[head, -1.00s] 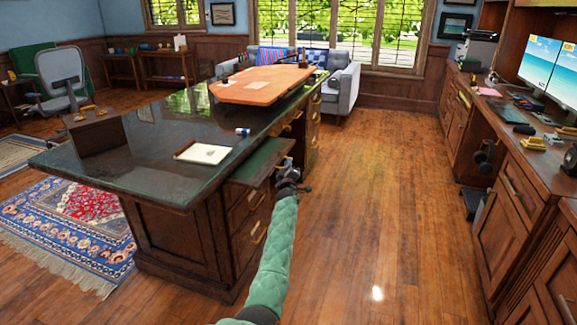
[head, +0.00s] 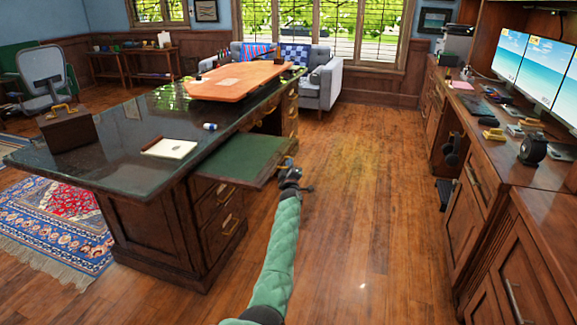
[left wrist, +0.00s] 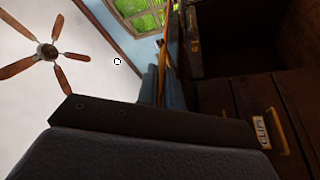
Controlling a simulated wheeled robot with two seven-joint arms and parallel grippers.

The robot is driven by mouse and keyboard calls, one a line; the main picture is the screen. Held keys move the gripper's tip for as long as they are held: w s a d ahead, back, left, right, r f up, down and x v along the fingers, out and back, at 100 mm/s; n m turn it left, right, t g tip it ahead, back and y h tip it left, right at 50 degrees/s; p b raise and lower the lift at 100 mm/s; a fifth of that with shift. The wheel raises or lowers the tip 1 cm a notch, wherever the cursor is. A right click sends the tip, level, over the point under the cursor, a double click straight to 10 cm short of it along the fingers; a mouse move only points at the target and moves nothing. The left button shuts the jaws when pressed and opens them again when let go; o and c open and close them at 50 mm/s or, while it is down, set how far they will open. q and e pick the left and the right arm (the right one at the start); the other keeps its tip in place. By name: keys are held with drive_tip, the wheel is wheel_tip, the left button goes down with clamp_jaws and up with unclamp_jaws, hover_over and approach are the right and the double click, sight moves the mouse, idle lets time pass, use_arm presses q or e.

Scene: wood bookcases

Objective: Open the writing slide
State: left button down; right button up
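The writing slide (head: 243,156), a green-topped board in a dark wood frame, sticks well out of the right side of the desk (head: 75,165) in the head view, above the drawers. My left gripper (head: 290,172) is at the slide's outer end, at its small knob, and appears closed on it. The fingertips are small and partly hidden there. In the left wrist view a dark slab (left wrist: 150,125) crosses the picture beside a drawer front with a label and brass pull (left wrist: 270,132); the grip itself is not clear. My right gripper is out of view.
An orange board (head: 240,80), a white paper pad (head: 170,148) and a dark box (head: 68,128) are on the desktop. Drawers with brass pulls (head: 230,223) are below the slide. The wood floor (head: 350,200) is clear up to the right-hand cabinets (head: 470,190).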

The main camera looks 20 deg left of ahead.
use_arm(q)
drive_tip(key=c, duration=1.5)
unclamp_jaws()
drive_tip(key=shift+c, duration=0.2)
drive_tip(key=v, duration=0.7)
drive_tip(key=shift+s+f+p, duration=0.15)
drive_tip(key=shift+s+p, duration=0.15)
drive_tip(key=shift+s, duration=0.1)
drive_tip(key=shift+d, duration=0.1)
